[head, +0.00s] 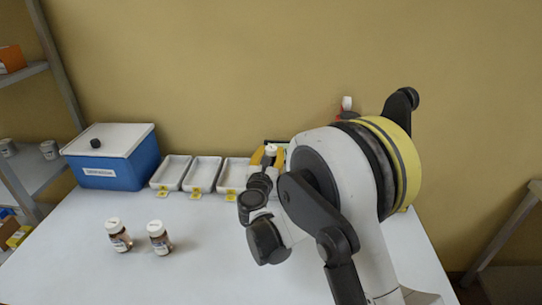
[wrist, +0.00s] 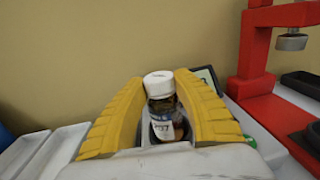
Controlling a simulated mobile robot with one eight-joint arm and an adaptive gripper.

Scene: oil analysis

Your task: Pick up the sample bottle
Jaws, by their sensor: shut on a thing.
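A sample bottle (wrist: 163,105) with a white cap, dark contents and a white label stands upright between the yellow fingers of my gripper (wrist: 162,110) in the wrist view. The fingers are shut on it from both sides. In the head view my gripper (head: 264,158) is at the back of the table, mostly hidden behind my arm, and the bottle's white cap (head: 271,150) shows at it. Two similar bottles, one at the left (head: 119,235) and one beside it (head: 159,237), stand on the table at the front left.
White trays (head: 203,174) with yellow tags stand in a row along the back. A blue box (head: 110,160) with a white lid stands at the back left. A red press-like stand (wrist: 262,60) is right of my gripper. The front of the white table (head: 200,280) is clear.

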